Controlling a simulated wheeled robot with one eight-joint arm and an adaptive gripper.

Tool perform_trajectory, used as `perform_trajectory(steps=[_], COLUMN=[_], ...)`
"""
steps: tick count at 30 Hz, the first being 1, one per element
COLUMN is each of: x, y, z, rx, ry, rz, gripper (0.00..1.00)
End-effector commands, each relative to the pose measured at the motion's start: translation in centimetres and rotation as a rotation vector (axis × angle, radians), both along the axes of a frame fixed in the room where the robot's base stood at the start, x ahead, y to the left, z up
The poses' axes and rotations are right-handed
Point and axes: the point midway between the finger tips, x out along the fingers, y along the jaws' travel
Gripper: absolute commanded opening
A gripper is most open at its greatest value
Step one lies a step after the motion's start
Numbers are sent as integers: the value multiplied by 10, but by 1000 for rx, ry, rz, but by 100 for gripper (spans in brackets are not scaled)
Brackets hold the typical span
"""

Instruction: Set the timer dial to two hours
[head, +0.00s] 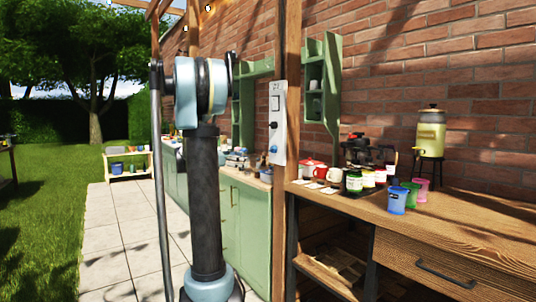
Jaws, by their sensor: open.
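A pale control panel (278,122) is fixed upright on the wooden post (292,60) right of the middle. It has a light rectangular part (275,103) near the top, a small dark knob (273,125) in the middle and a small blue part (273,149) low down. I cannot tell for sure which is the timer dial, and its markings and setting are too small to read. My arm stands upright left of the panel, apart from it in the picture. My gripper does not show.
Green cabinets (247,225) stand behind the post. Paving (120,240) lies open at the left.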

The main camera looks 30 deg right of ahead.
Motion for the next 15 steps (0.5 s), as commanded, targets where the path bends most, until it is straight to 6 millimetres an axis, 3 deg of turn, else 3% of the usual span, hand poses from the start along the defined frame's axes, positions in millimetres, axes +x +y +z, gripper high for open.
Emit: perform_trajectory(steps=[1,6,15], x=[12,36,46], y=[-6,-19,-34], z=[5,16,21], rx=[-40,-141,-179], ry=[41,151,194], rz=[2,2,-1], gripper=[54,54,54])
